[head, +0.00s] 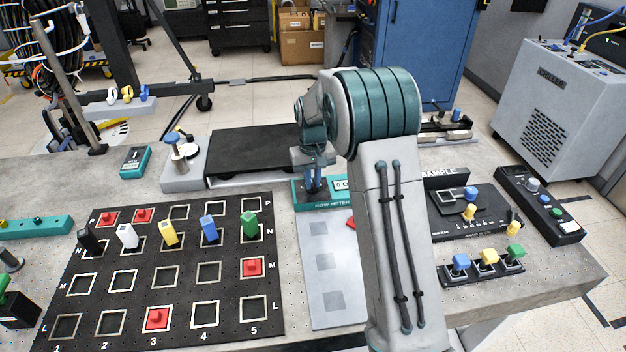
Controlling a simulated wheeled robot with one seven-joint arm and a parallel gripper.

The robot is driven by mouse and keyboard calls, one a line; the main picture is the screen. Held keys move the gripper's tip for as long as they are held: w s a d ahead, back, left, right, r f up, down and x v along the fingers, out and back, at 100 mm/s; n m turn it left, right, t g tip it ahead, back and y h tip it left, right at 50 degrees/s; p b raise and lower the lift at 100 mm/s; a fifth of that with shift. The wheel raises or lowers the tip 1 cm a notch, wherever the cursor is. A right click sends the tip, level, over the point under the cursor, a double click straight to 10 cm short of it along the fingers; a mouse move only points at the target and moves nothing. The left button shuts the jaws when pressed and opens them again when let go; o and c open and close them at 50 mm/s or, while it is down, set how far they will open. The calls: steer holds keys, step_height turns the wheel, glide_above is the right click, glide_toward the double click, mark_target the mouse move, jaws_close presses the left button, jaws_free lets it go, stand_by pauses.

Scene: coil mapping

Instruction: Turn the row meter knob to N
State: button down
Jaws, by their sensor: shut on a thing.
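The row meter (305,203) is a low teal box with a label on its front, right of the black grid board. Its small white display (342,184) shows only in part beside my arm. My gripper (313,188) points down over the left part of the meter, with its blue fingers closed at the meter's top. The row meter knob is hidden between and behind the fingers, so its pointer and setting cannot be read. My arm covers the right side of the meter.
The black grid board (185,273), rows marked P, N, M and L, holds red blocks and several coloured pegs. A dark flat plate (258,150) lies behind the meter. A grey panel (322,285) lies in front. A sample box (480,215) stands right.

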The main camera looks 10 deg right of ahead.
steer(key=m, duration=0.5)
steer(key=shift+a+m, duration=0.1)
steer(key=shift+m, duration=0.2)
stand_by(0.4)
steer(key=c, duration=1.5)
jaws_free()
steer(key=shift+o, duration=0.2)
step_height(320, 180, up, 14)
